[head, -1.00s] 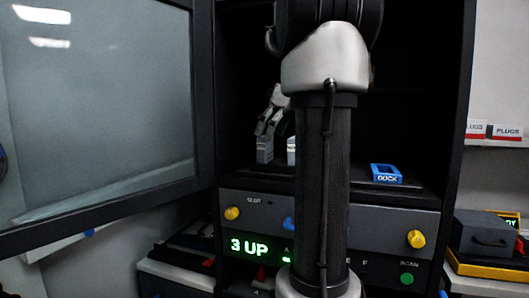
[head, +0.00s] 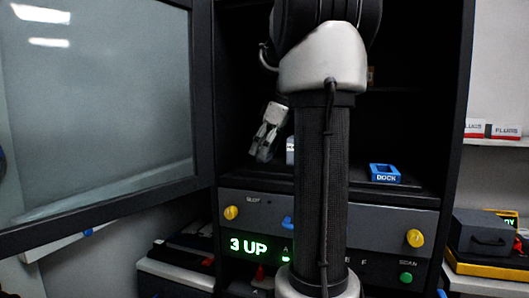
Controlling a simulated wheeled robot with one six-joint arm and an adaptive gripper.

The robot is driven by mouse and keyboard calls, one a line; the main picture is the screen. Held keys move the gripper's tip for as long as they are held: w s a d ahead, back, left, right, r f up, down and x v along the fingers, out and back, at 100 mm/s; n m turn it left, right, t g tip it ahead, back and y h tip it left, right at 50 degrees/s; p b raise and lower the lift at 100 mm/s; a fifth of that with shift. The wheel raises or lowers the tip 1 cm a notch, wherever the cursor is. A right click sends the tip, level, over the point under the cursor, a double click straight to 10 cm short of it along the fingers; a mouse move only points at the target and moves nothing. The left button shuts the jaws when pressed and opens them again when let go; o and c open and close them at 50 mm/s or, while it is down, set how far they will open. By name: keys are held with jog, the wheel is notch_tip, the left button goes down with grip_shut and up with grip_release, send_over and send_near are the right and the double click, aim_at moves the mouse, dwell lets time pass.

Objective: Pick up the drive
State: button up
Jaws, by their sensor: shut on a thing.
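My gripper (head: 263,152) is low inside the dark cabinet, left of my arm, pointing down at the shelf. It is shut on a small grey drive (head: 262,155), which the fingers largely cover. I cannot tell whether the drive still touches the shelf. A second small pale block (head: 290,150) stands just to the right, partly hidden by my arm.
A blue dock (head: 385,175) sits on the shelf at right. Below is a grey panel (head: 370,220) with yellow knobs and a display reading "3 UP" (head: 248,246). A large glass door (head: 100,110) stands open at left. My arm blocks the middle.

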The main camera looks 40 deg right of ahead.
jog(key=shift+r, duration=0.4)
jog(key=r, duration=0.3)
jog(key=shift+s+a, duration=0.15)
jog(key=shift+s, duration=0.05)
jog(key=s+a+r, duration=0.3)
jog(key=s+a, duration=0.8)
jog(key=s, duration=0.2)
jog(key=shift+s, duration=0.3)
jog(key=shift+r, duration=0.1)
